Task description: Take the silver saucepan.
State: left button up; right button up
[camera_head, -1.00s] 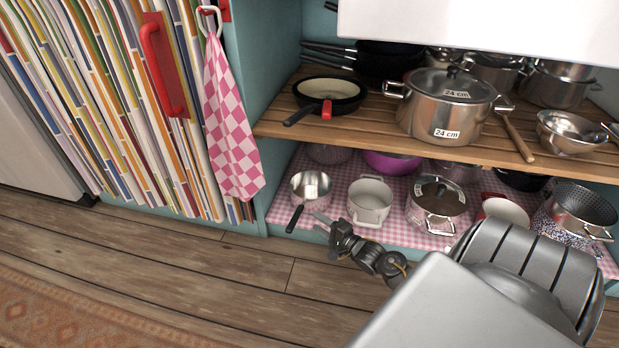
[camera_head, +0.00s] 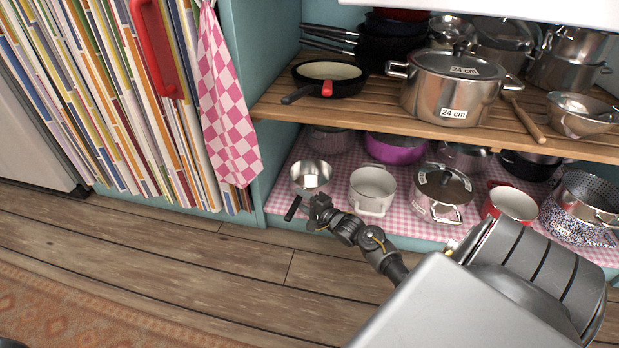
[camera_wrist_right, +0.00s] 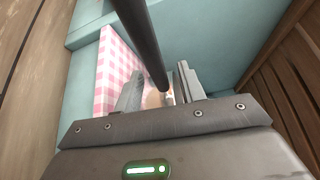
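The silver saucepan (camera_head: 309,170) stands on the pink checked cloth at the left end of the lower shelf. Its black handle (camera_head: 293,207) points out over the shelf's front edge, towards the lower left. My right gripper (camera_head: 314,197) is at the pan's front, beside the handle root, and overlaps part of the pan. In the right wrist view the dark handle (camera_wrist_right: 143,42) runs down to between the two open fingers (camera_wrist_right: 158,92). I see a gap beside it, and cannot tell whether a finger touches it. Most of the pan is hidden there. My left gripper is not in view.
A white pot (camera_head: 372,190) stands close to the saucepan's right, then a lidded steel pot (camera_head: 441,191). The upper wooden shelf (camera_head: 380,115) overhangs, holding a big 24 cm pot (camera_head: 452,88). The teal side panel (camera_head: 250,190) bounds the left. The floor in front is clear.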

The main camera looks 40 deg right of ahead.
jog(key=shift+w+a+f+b, duration=0.1)
jog(key=shift+w+b, duration=0.35)
jog(key=shift+w, duration=0.75)
grip_shut()
